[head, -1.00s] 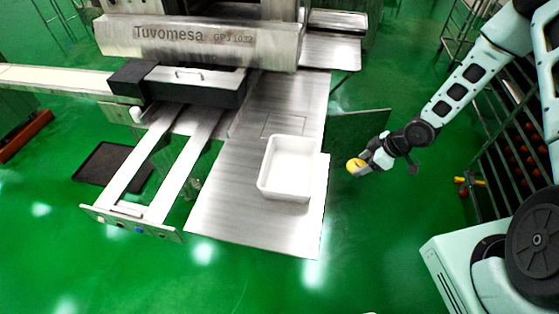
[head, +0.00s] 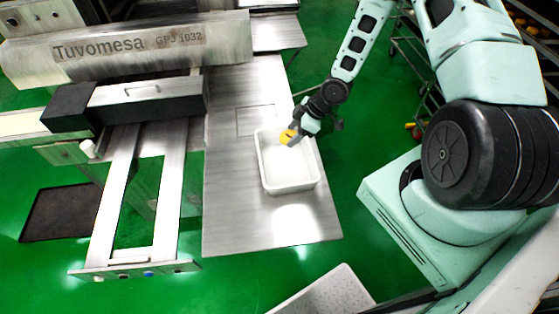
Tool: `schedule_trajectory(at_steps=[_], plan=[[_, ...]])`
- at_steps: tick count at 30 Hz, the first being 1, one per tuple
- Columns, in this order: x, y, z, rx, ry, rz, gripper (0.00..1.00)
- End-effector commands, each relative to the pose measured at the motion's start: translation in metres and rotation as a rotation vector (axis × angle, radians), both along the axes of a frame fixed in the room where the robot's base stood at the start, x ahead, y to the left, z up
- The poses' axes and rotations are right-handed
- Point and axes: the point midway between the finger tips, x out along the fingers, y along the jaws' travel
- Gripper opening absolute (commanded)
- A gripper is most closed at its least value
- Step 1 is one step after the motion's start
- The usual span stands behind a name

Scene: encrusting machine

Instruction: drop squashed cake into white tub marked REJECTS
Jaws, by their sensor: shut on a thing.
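A white tub (head: 292,182) stands on the steel table of the machine, open at the top. No REJECTS marking can be read on it from here. My gripper (head: 290,138) is shut on a small yellow cake (head: 287,137). The cake shows over the upper part of the tub's opening in the head view. How high it is above the tub is hard to tell. The gripper fingers hide part of the cake, and its squashed shape cannot be made out. The visible inside of the tub looks empty.
The steel table (head: 230,215) has bare room left of and below the tub. The Tuvomesa machine (head: 130,50) stands at the upper left, with conveyor rails below it. A dark tray (head: 60,213) lies at the left. A pale speckled surface (head: 325,293) shows at the bottom.

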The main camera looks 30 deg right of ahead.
Motion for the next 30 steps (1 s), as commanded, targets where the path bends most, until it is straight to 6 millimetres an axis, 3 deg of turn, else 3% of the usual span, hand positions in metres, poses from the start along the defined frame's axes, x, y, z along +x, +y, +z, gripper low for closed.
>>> schedule_trajectory(at_steps=[12,24,25,27,30], plan=[[0.000,0.000,-0.049,0.000,0.000,0.001,0.34],[0.000,0.000,-0.054,0.000,0.000,0.001,0.34],[0.000,0.000,-0.054,0.000,0.000,0.001,0.62],[0.000,0.000,-0.054,0.000,0.000,0.001,0.82],[0.000,0.000,-0.054,0.000,0.000,0.001,0.82]])
